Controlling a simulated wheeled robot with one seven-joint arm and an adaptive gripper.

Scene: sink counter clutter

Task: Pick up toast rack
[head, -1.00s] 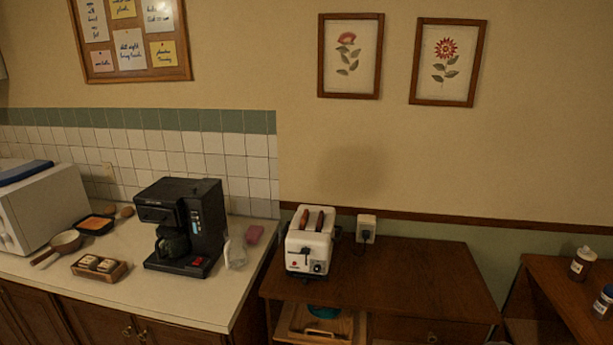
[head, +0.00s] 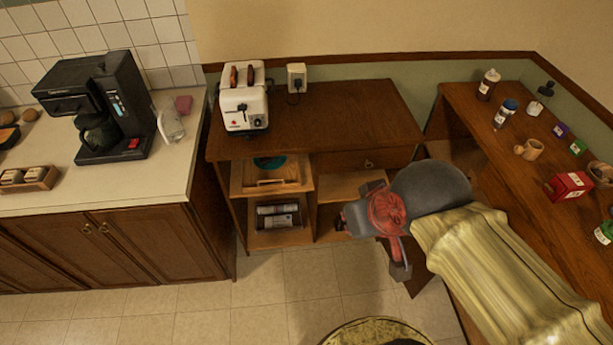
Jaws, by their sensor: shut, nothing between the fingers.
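No toast rack can be picked out with certainty. A small wooden holder with two pale-topped items (head: 27,178) sits on the counter at the left edge of the head view. A silvery, slatted-looking item (head: 278,215) lies in the lower left shelf of the brown cabinet; it is too small to name surely. The white toaster (head: 244,106) on the cabinet top has two brown slices in its slots. My gripper (head: 346,221) is shut and empty, in front of the cabinet's right side, apart from all of these.
The black coffee maker (head: 98,108), a clear bottle (head: 170,124) and a pink sponge (head: 184,104) stand on the counter (head: 180,168). The brown cabinet top (head: 340,122) is clear right of the toaster. A right-hand table (head: 500,150) holds bottles, a mug (head: 529,149) and a red box (head: 570,185).

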